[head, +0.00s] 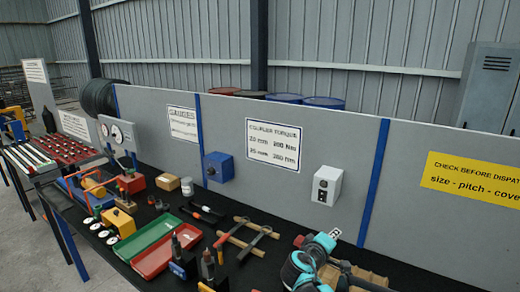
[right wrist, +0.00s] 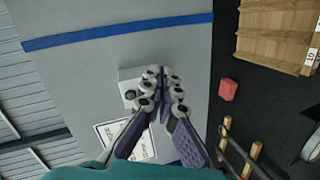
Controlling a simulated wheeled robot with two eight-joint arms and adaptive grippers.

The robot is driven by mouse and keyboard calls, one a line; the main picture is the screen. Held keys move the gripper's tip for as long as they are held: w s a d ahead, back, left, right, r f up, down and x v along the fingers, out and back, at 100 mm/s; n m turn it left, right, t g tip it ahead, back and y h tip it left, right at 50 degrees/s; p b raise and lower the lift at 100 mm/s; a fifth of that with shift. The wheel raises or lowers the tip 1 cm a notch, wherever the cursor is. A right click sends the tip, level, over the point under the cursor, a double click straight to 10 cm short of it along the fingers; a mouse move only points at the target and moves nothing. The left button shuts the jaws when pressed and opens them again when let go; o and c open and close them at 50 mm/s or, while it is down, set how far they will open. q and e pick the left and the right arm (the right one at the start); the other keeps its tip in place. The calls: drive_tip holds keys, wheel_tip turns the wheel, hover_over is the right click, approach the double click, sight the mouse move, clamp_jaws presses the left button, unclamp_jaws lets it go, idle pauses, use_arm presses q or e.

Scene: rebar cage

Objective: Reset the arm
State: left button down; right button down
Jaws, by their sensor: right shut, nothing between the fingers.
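My right arm, teal and black, comes in at the bottom of the head view, and its gripper (head: 327,240) is above the bench in front of the grey panel. In the right wrist view the fingers of this gripper (right wrist: 163,82) are together, with nothing between them. They overlap part of a white box (right wrist: 129,92) on the panel; the head view shows this box (head: 326,185) above the gripper. My left gripper is in neither view.
A wooden crate (right wrist: 275,38), a red block (right wrist: 228,90) and a wooden rack (head: 245,238) lie on the dark bench. Green (head: 150,230) and red (head: 165,255) trays stand further left. The panel (head: 420,150) with its blue posts runs behind.

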drive_tip(key=s+a+f+m+g+y+b, duration=0.1)
drive_tip(key=s+a+f+m+y, duration=0.1)
drive_tip(key=s, duration=0.7)
drive_tip(key=s+a+f+m+g+y+b, duration=0.1)
drive_tip(key=s+a+f+m+g+y, duration=0.1)
drive_tip(key=s+f+y, duration=0.2)
drive_tip(key=s+a+f+m+g+y+b, duration=0.1)
drive_tip(key=s+f, duration=0.6)
drive_tip(key=s, duration=0.8)
drive_tip(key=shift+s+a+f+m+y, duration=0.2)
drive_tip(key=shift+s+a+m+y, duration=0.15)
drive_tip(key=shift+a+m+y, duration=0.7)
drive_tip(key=shift+d+n, duration=0.2)
drive_tip(key=shift+n, duration=0.05)
